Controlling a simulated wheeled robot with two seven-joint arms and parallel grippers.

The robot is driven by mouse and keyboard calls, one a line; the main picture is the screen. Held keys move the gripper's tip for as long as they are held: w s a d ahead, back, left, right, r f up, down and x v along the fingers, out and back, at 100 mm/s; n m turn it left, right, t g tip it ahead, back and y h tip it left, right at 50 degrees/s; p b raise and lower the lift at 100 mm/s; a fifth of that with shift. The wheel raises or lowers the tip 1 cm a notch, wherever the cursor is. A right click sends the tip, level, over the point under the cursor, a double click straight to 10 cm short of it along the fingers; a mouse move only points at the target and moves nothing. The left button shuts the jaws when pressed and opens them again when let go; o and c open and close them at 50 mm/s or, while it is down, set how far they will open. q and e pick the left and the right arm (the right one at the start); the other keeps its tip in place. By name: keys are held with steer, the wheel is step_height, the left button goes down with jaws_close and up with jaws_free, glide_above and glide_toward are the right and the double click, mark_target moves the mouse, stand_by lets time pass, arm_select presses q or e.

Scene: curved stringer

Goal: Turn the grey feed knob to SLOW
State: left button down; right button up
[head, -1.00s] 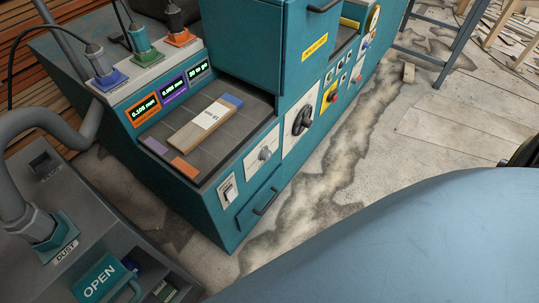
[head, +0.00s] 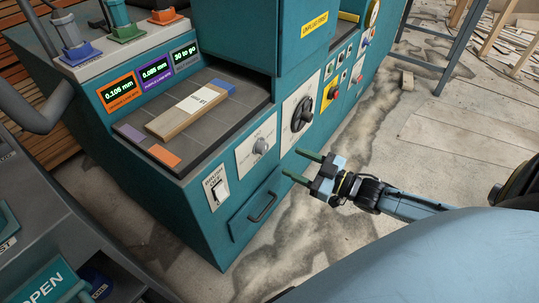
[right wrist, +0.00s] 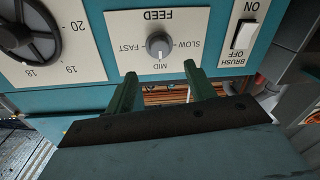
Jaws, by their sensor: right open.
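The grey feed knob (head: 261,146) sits on a white plate on the front of the teal machine. In the right wrist view the feed knob (right wrist: 159,45) shows upside down, with FEED, SLOW, MID and FAST printed around it. Its light pointer mark appears to be at MID. My right gripper (head: 297,165) is open and empty, in front of the machine and to the right of the knob, apart from it. In the right wrist view the green fingers (right wrist: 160,74) stand apart below the knob. My left gripper is not in view.
A white brush switch (head: 217,189) is left of the knob. A black handwheel (head: 302,114) is to its right. A drawer handle (head: 263,207) sticks out below. A wooden board (head: 190,112) lies on the machine's bed.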

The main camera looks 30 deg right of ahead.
mark_target(266, 150)
arm_select(q)
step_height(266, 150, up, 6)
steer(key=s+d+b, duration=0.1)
steer(key=b, duration=0.1)
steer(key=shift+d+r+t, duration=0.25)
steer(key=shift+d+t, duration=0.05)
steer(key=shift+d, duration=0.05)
arm_select(e)
steer(key=x, duration=0.8)
steer(key=shift+w, duration=0.2)
steer(key=shift+c, duration=0.3)
steer(key=c, duration=0.9)
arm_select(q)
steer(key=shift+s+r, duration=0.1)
